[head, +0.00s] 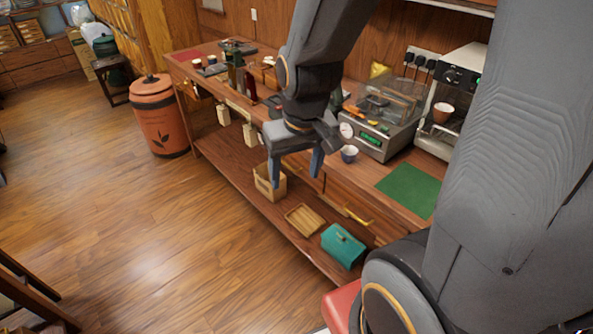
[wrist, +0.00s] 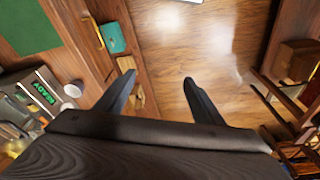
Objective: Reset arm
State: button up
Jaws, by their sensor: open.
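My gripper (head: 294,168) hangs in front of the long wooden counter in the head view, fingers pointing down. Its two fingers are apart and nothing is between them. In the wrist view my gripper (wrist: 160,82) is also open and empty, with the wooden floor and the counter's edge beyond it. My arm bends down from the top of the head view and hides part of the counter.
The counter carries a grey machine (head: 382,118), a second machine with a brown cup (head: 443,112), and a green mat (head: 409,189). Its lower shelf holds a teal box (head: 343,246), a wooden tray (head: 305,219) and a wooden crate (head: 268,184). An orange bin (head: 158,118) stands left. The floor (head: 130,240) is open.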

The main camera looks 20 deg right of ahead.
jog(key=shift+f, duration=0.1)
notch_tip(320, 180, down, 8)
jog(key=g+b, duration=0.1)
jog(key=b, duration=0.6)
